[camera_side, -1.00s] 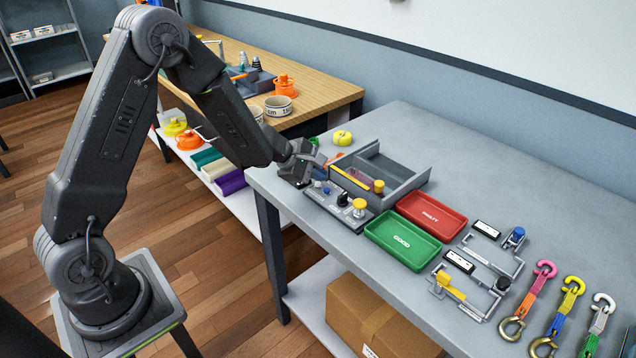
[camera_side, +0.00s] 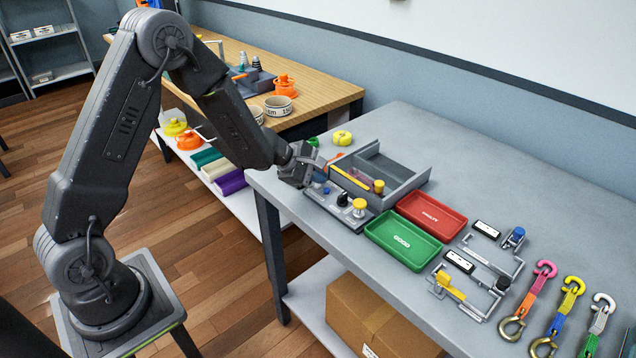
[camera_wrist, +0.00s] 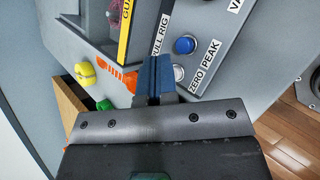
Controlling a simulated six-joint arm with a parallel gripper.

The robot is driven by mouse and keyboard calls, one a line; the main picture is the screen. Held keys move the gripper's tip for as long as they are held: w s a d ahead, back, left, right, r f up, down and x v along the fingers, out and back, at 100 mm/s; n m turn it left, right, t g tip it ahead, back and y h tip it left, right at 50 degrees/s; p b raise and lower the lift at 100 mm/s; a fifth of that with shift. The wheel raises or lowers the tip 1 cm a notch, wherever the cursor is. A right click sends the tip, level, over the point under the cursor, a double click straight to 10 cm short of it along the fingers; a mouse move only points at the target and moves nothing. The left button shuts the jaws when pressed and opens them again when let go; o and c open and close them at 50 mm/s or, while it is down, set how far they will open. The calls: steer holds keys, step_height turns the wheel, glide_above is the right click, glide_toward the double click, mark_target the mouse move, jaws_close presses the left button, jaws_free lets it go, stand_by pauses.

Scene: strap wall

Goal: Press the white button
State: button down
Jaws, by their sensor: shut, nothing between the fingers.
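The white button (camera_wrist: 178,73) shows in the wrist view on the grey control panel (camera_wrist: 215,20), below a blue button (camera_wrist: 185,45) and near the ZERO label. My gripper (camera_wrist: 155,66) is shut and empty; its fingertips are just left of the white button in that view and may hide part of its edge. I cannot tell whether they touch the panel. In the side view my gripper (camera_side: 312,182) is over the left end of the panel (camera_side: 335,212), and the white button is hidden behind it.
The panel also carries a black knob (camera_side: 342,199) and a yellow knob (camera_side: 359,207). A grey open box (camera_side: 405,187) stands right behind it. A green tray (camera_side: 404,241) and a red tray (camera_side: 432,215) lie to the right. The table's left edge is close to my gripper.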

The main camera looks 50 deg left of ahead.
mark_target(318, 185)
steer(key=shift+r, duration=0.8)
steer(key=shift+r, duration=2.5)
